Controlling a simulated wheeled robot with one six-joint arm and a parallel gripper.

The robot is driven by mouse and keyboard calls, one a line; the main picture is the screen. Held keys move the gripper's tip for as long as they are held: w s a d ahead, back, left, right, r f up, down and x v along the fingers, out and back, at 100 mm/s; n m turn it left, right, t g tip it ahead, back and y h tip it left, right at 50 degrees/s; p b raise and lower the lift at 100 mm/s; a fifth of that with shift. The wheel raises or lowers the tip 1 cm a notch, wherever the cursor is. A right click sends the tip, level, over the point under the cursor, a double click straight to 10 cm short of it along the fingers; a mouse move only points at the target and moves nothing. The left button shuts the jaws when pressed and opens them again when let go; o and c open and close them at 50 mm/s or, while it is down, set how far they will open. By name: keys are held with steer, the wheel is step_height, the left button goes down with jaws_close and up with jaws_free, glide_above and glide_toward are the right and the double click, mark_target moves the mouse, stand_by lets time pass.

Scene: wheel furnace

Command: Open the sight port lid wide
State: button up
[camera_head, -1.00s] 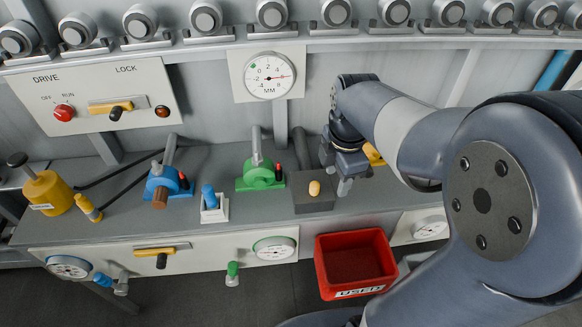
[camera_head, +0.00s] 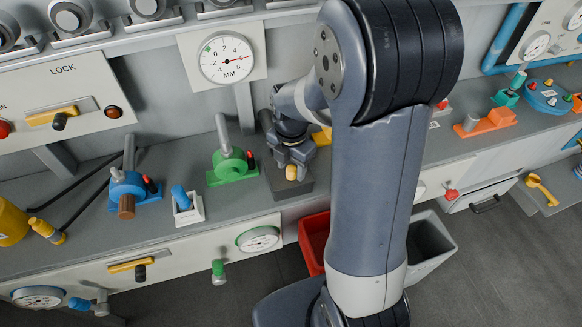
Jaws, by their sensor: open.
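A dark grey block (camera_head: 299,188) with a small yellow knob (camera_head: 291,173) sits on the grey bench, near its front edge. It looks like the sight port with its lid, but no label shows; its top lies flat and looks closed. My gripper (camera_head: 291,168) points down at the block with its jaws open and the knob between or just in front of the fingertips. I cannot tell whether the fingers touch the knob. My gripper and wrist hide the block's back part.
A green valve (camera_head: 231,165) stands close left of the block. A blue valve (camera_head: 128,188) and a white-based blue switch (camera_head: 186,205) are further left. A yellow part (camera_head: 321,137) shows behind my arm. A red bin (camera_head: 313,240) and a grey bin (camera_head: 431,245) stand below the bench.

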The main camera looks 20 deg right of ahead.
steer(key=shift+f, duration=0.65)
jaws_close()
